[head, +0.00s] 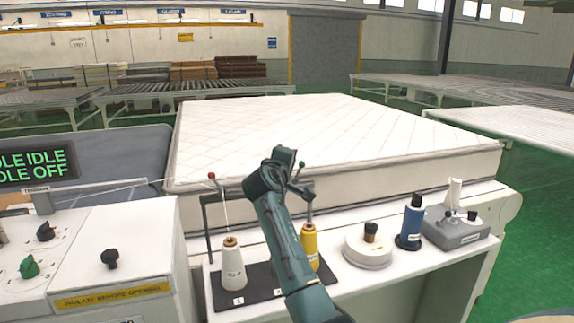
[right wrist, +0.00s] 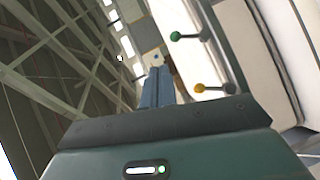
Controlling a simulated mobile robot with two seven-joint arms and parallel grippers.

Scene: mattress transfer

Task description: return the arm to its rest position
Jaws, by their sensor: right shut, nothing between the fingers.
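My right arm (head: 282,245) rises from the bottom centre of the head view, in front of the mattress, and covers part of the thread stand. Its fingers are hard to make out there. In the right wrist view my right gripper (right wrist: 157,82) shows its two fingers side by side, shut and empty. Knobs with a green ball (right wrist: 176,36) and a yellow ball (right wrist: 199,88) appear to the right of the fingers. My left gripper is in neither view.
A white quilted mattress (head: 330,130) lies behind the bench. The bench holds a white thread cone (head: 232,265), a yellow cone (head: 310,245), a blue bottle (head: 411,222) and a grey device (head: 455,232). A control panel (head: 60,250) stands left; roller conveyors (head: 190,88) are behind.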

